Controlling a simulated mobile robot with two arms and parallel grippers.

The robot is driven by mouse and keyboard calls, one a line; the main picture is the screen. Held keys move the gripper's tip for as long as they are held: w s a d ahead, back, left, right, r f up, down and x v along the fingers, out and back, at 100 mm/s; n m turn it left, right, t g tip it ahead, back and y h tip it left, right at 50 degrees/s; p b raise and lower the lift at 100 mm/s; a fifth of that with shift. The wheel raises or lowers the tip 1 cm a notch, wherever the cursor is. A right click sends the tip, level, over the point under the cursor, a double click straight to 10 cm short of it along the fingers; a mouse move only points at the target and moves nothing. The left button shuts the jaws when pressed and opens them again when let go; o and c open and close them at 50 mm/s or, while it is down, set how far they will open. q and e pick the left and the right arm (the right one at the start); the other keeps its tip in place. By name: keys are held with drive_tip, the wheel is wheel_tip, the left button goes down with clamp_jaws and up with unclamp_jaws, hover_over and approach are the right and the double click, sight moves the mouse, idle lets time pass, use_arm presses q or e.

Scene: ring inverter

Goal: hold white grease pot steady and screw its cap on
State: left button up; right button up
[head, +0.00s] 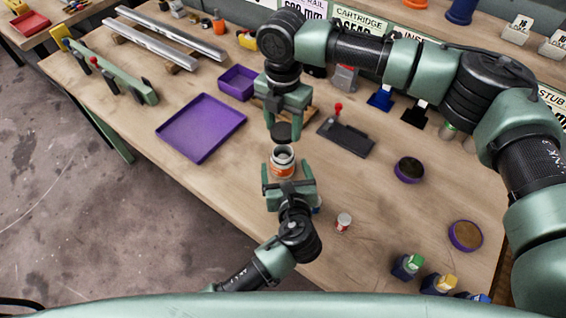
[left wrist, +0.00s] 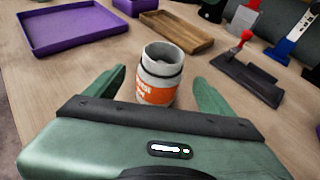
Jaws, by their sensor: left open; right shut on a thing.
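The white grease pot (head: 283,162) with an orange label stands upright and uncapped on the bench. It also shows in the left wrist view (left wrist: 160,75), its dark mouth open at the top. My left gripper (head: 284,176) is open, its fingers on either side of the pot's near side; in the wrist view a gap shows beside the fingers. My right gripper (head: 284,117) is above and just behind the pot, shut on the black cap (head: 281,132). The cap is apart from the pot's rim in the picture.
A purple tray (head: 201,128) and purple bin (head: 238,83) lie to the left. A wooden board (left wrist: 166,33) and a dark plate with a red-knobbed lever (head: 346,138) are behind. A small white-and-red jar (head: 343,222) stands right of my left gripper. Round purple dishes (head: 409,169) are further right.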

use_arm(q)
drive_tip(key=x, duration=0.7)
drive_tip(key=shift+w+a+f, duration=0.1)
drive_tip(key=shift+w+f, duration=0.05)
drive_tip(key=shift+w, duration=0.2)
clamp_jaws()
use_arm(e)
hover_over(283, 162)
drive_tip(key=w, duration=0.3)
drive_tip(key=shift+s+f, duration=0.15)
drive_tip(key=shift+f, duration=2.35)
